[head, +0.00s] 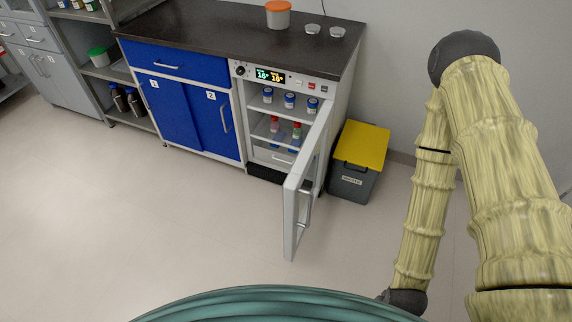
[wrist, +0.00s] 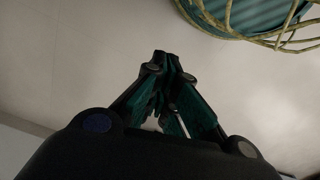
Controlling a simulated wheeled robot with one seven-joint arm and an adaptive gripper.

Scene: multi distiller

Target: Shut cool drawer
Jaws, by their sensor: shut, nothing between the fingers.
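The cooler (head: 312,91) is built into the right end of the bench, with a lit display panel on top. Its door (head: 296,206) stands wide open, swung out toward me. Inside, a pale drawer front (head: 272,157) shows at the bottom, partly hidden by the door; I cannot tell how far out it sits. My gripper (wrist: 167,62) shows in the wrist view, shut and empty, over bare floor. It is not visible in the head view, where my arm is at the right, apart from the cooler.
A grey bin with a yellow lid (head: 361,147) stands right of the cooler. Blue cabinet doors (head: 167,110) are left. The floor in front (head: 150,220) is clear.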

